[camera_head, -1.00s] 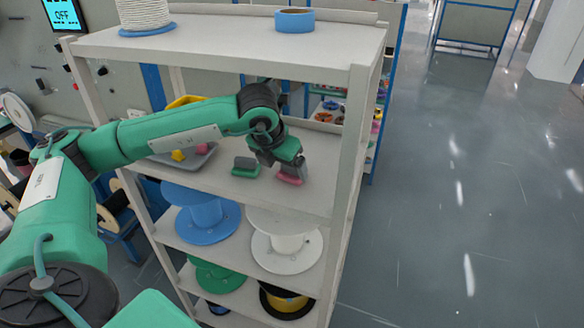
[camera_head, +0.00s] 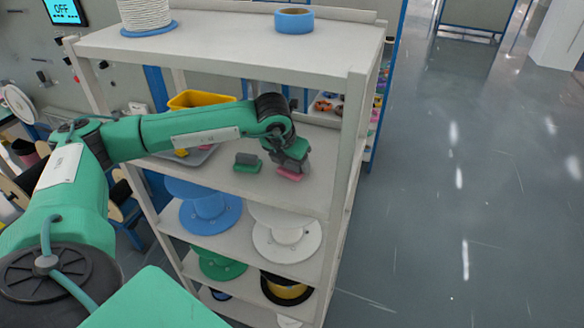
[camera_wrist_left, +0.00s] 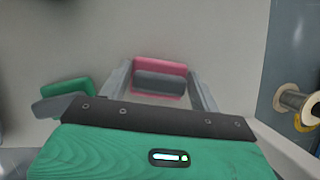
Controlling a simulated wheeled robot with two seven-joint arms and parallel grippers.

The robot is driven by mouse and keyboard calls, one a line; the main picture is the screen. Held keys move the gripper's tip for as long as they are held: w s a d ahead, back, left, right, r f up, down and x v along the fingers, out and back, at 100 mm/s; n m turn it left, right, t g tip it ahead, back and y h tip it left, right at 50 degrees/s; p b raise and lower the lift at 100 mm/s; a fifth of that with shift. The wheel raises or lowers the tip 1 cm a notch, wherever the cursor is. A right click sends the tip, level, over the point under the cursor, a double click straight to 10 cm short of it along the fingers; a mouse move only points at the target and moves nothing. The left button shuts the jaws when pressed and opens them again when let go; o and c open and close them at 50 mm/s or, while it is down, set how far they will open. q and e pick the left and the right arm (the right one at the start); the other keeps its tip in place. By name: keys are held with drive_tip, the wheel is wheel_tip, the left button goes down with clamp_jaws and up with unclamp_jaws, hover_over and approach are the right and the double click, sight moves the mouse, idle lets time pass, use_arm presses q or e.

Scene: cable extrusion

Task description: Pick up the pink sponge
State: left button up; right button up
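The pink sponge (camera_head: 289,175) with a grey upper layer lies on the shelf's middle board, near the right post. It also shows in the left wrist view (camera_wrist_left: 158,67). My left gripper (camera_head: 293,166) points down over it and hides part of it in the head view. In the left wrist view my left gripper (camera_wrist_left: 160,85) is open, with one finger on each side of the pink sponge. I cannot tell whether the fingers touch it. My right gripper is not in view.
A green and grey sponge (camera_head: 247,163) lies just left of the pink one. A grey tray (camera_head: 197,155) and yellow bin (camera_head: 196,98) stand further left. The upper board (camera_head: 230,45) and right post (camera_head: 347,135) bound the space. Spools (camera_head: 287,240) fill the board below.

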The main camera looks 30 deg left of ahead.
use_arm(q)
drive_tip(key=shift+c, duration=1)
drive_tip(key=shift+r, duration=0.1)
drive_tip(key=shift+r+b, duration=0.75)
drive_tip(key=shift+b, duration=0.2)
drive_tip(key=shift+r+b, duration=0.55)
drive_tip(key=shift+r, duration=0.05)
drive_tip(key=s+b, duration=0.8)
drive_tip(key=s, duration=1)
drive_tip(key=shift+d+r, duration=0.25)
drive_tip(key=shift+r, duration=0.05)
